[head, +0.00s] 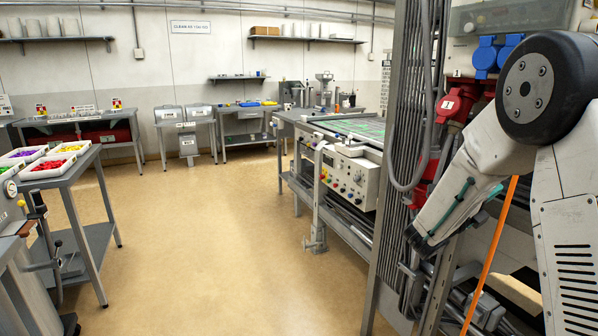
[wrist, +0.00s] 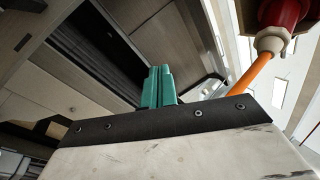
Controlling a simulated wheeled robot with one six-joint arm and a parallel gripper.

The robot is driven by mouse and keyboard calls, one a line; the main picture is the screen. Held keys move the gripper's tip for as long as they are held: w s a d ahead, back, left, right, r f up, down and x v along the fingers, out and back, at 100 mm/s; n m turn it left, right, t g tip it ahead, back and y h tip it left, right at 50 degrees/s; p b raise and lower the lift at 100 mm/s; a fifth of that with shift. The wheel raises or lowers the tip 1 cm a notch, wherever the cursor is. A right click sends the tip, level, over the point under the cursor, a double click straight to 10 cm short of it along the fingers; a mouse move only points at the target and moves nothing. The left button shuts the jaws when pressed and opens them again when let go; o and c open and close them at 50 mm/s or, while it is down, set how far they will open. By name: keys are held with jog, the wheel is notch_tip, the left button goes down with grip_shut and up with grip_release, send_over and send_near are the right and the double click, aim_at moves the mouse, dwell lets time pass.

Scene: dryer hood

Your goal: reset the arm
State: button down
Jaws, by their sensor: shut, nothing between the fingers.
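My arm fills the right side of the head view, with its pale link slanting down to the left from a large black joint. In the wrist view my gripper (wrist: 157,86) shows as two teal fingers side by side, shut with nothing between them. They point up past the dark edge of my own wrist housing. In the head view my gripper's fingers cannot be made out clearly. A red plug (wrist: 283,12) with a pale collar and an orange cable (wrist: 244,76) is right of the fingers, apart from them. The orange cable also shows in the head view (head: 490,255).
Red sockets (head: 457,99) and blue socket covers (head: 490,56) are on the panel beside my arm. Grey conduits (head: 405,110) run down it. A machine with a control box (head: 348,178) stands further left. A side table (head: 72,178) holds trays. The floor (head: 215,235) between is clear.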

jog(key=s+a+f+m+g+y, duration=0.1)
jog(key=s+f+m+g+y, duration=0.2)
jog(key=s+m, duration=0.4)
jog(key=s+m+g+y, duration=0.3)
jog(key=s+m+g, duration=0.1)
jog(key=s+m, duration=0.3)
jog(key=s+a+f+m+g+y, duration=0.1)
jog(key=s+f+m+g+y, duration=0.2)
jog(key=s+m, duration=0.4)
jog(key=s+a+r+m+t+y, duration=0.1)
jog(key=s+a+m+t+y, duration=0.1)
jog(key=s+a+m+y, duration=0.4)
jog(key=s+a+r+m+t+y, duration=0.2)
jog(key=s+a+m+y, duration=0.5)
jog(key=a, duration=0.7)
jog(key=shift+s+a+r+t, duration=0.15)
jog(key=shift+s+r+t, duration=0.15)
jog(key=shift+s+t, duration=0.5)
jog(key=shift+s, duration=0.2)
